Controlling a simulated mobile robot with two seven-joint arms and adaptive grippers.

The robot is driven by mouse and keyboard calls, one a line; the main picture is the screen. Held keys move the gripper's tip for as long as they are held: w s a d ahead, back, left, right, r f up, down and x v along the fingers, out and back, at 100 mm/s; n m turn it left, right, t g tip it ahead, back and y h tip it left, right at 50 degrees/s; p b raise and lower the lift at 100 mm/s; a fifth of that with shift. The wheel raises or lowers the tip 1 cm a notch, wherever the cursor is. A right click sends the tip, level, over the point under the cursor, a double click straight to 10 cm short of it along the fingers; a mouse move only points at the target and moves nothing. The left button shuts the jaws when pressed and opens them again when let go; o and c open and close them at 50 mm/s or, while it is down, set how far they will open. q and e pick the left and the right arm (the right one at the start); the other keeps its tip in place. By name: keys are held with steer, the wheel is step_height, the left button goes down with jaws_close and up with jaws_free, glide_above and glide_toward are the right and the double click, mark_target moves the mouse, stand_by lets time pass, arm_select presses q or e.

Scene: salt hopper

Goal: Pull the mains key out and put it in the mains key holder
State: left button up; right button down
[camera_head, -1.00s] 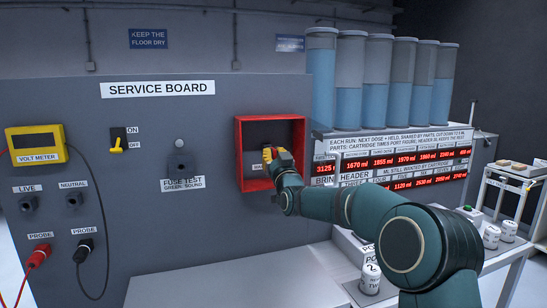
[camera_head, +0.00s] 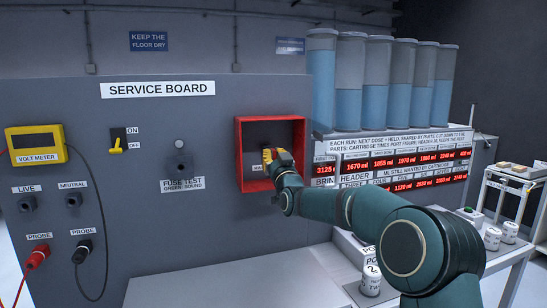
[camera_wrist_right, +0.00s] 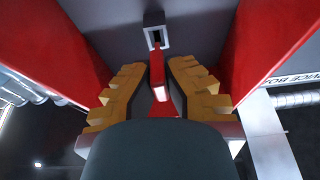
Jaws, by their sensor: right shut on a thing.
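My right gripper (camera_head: 268,156) reaches into the red-framed recess (camera_head: 240,150) on the service board. In the right wrist view its yellow fingers (camera_wrist_right: 158,88) are shut on the red mains key (camera_wrist_right: 157,70), which lies between them. The key's far end is at the lower edge of a pale-framed slot (camera_wrist_right: 156,38) in the recess's back wall. I cannot tell whether its tip is still inside. The key is hidden by the gripper in the head view. I cannot make out the mains key holder. My left gripper is not in view.
The recess's red walls stand close on both sides of the gripper. The board also carries an on/off switch (camera_head: 118,141), a fuse test socket (camera_head: 179,164), a yellow volt meter (camera_head: 36,144) and hanging probes. A pale bench (camera_head: 240,278) lies below, with cartridges to the right.

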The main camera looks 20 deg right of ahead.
steer(key=shift+b, duration=0.35)
steer(key=shift+w+p, duration=0.8)
steer(key=shift+w, duration=0.7)
stand_by(0.7)
steer(key=c, duration=1.1)
jaws_free()
steer(key=shift+o, duration=0.2)
steer(key=o, duration=0.6)
